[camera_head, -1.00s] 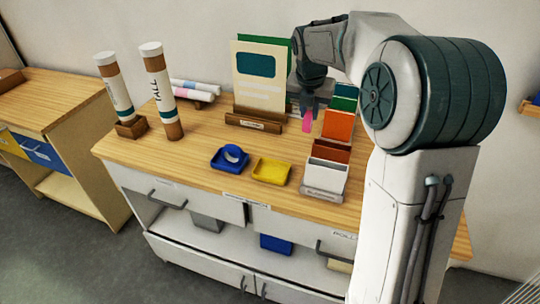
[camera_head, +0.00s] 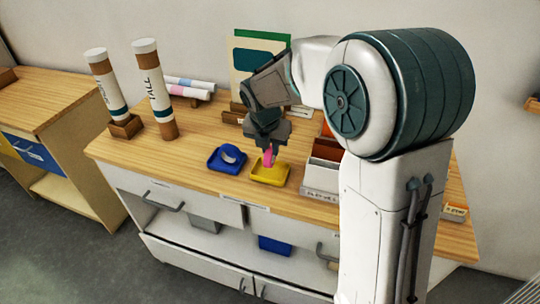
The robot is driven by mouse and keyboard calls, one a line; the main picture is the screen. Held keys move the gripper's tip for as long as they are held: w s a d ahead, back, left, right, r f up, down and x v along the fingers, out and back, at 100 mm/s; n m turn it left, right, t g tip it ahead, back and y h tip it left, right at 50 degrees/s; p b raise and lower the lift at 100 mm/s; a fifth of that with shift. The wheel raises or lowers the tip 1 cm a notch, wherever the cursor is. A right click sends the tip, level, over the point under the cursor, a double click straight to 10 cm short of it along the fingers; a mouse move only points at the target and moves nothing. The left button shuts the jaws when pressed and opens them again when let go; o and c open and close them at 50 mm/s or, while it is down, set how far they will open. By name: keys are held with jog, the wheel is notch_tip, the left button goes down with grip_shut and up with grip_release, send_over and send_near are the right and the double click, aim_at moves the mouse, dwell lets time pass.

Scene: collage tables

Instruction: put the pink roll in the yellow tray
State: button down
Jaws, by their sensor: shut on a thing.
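The pink roll (camera_head: 268,157) is held upright in my gripper (camera_head: 268,148), which is shut on it. The roll's lower end is over or inside the yellow tray (camera_head: 280,179); I cannot tell whether it touches the tray floor. The yellow tray is a small shallow square tray near the front edge of the wooden table. The gripper points down and hides the roll's upper part.
A blue tray (camera_head: 213,166) with a blue roll (camera_head: 232,153) is just left of the yellow tray. A white sorter (camera_head: 321,178) with coloured cards stands close on the right. Two tall tubes (camera_head: 155,90) stand at the left. Bare table lies left of the blue tray.

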aim_at(269, 151)
jog(key=shift+f, duration=1.8)
jog(key=shift+f, duration=0.1)
jog(key=c, duration=1.3)
grip_release()
jog(key=v, duration=1.2)
jog(key=shift+s+d+f+m+y, duration=0.2)
jog(key=shift+s+d+f+m, duration=0.25)
jog(key=shift+s+d+m, duration=2.8)
jog(key=shift+s+d+f+m+y, duration=0.2)
jog(key=shift+s+d+f+m, duration=0.45)
jog(key=shift+s+m, duration=4.95)
jog(key=shift+s+d+f+m+y, duration=0.25)
jog(key=shift+s+d+m, duration=1.85)
jog(key=shift+m, duration=4.85)
